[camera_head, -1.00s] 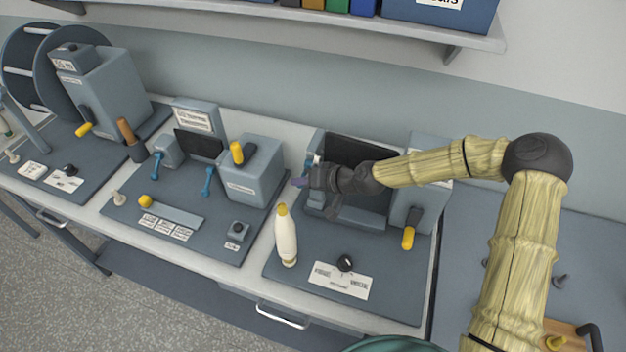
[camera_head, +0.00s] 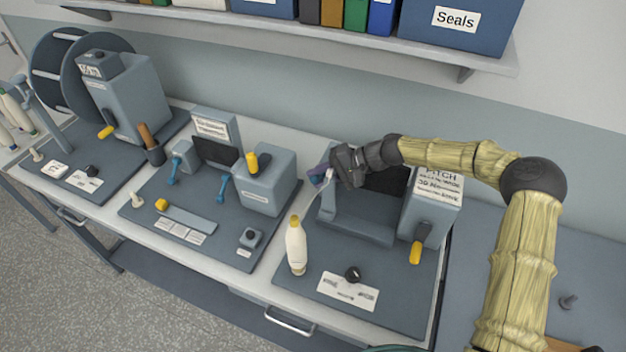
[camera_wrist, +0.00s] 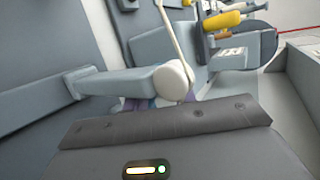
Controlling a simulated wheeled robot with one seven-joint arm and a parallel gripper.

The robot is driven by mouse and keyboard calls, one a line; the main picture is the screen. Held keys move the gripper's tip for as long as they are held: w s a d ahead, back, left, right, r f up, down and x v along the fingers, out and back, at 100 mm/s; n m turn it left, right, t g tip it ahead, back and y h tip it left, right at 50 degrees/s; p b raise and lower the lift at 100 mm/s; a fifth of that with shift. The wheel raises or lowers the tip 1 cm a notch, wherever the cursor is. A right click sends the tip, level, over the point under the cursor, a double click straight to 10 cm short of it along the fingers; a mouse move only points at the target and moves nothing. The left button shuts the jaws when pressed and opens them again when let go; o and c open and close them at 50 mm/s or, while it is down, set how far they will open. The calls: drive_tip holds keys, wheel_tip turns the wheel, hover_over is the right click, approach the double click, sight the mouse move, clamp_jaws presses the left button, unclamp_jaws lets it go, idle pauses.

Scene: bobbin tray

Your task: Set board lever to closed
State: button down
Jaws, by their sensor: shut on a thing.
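The right-hand machine (camera_head: 358,224) has a dark back panel and stands on a blue-grey board. My gripper (camera_head: 320,176) is at its upper left side, with purple-blue fingertips. In the wrist view a grey lever (camera_wrist: 125,88) with a white round end reaches in from the left. The fingertips (camera_wrist: 150,104) are at that end, mostly hidden behind it, and shut on the lever. The contact itself is hidden. A separate yellow-tipped handle (camera_head: 416,253) hangs on the machine's right box. A black knob (camera_head: 353,274) sits on the front label plate (camera_head: 347,292).
A cream bottle-like bobbin (camera_head: 296,247) stands upright at the board's left edge, below my gripper. The middle station's box (camera_head: 266,185) with a yellow handle (camera_head: 251,162) is to the left. A shelf (camera_head: 400,48) with bins runs above. Bare board lies around the knob plate.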

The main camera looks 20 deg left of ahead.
drive_tip(key=shift+w+r, duration=0.15)
idle(0.3)
drive_tip(key=c, duration=1.1)
unclamp_jaws()
drive_tip(key=shift+c, duration=0.2)
drive_tip(key=b+v, duration=0.4)
drive_tip(key=v, duration=1.3)
drive_tip(key=shift+w+d+b, duration=0.2)
drive_tip(key=shift+b, duration=0.2)
